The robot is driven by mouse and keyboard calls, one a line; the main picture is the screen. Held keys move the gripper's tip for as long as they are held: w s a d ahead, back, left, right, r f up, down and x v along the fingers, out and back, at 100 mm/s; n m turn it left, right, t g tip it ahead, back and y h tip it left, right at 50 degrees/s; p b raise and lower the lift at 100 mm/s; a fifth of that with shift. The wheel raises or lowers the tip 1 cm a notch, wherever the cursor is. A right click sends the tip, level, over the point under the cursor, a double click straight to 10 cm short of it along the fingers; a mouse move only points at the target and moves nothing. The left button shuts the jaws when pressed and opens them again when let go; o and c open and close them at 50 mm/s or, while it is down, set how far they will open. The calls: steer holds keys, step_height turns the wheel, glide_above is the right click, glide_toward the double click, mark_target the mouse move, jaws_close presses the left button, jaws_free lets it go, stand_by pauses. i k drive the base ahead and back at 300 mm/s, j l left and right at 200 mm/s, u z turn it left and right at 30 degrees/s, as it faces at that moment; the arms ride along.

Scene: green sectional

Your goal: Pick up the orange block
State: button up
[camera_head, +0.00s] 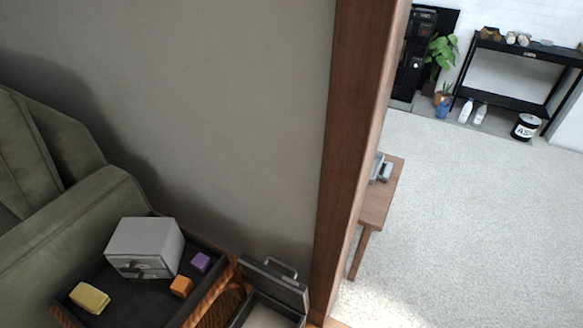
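The orange block (181,286) is a small cube on a dark tray-like surface (123,313) at the lower left of the head view. It lies near the tray's right edge, in front of and to the right of a grey box with drawers. A purple block (200,262) is just behind it to the right. My gripper does not show in this view.
The grey drawer box (146,247) and a yellow block (89,297) share the tray. An open case (274,289) stands right of it. A green sofa (62,215) is at left, a wooden post (352,130) in the middle, open carpet (455,220) at right.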

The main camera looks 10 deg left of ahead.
mark_target(182, 287)
steer(key=u, duration=1.25)
steer(key=l+u, duration=0.3)
steer(key=l, duration=1.6)
steer(key=i+j, duration=0.15)
steer(key=i, duration=0.35)
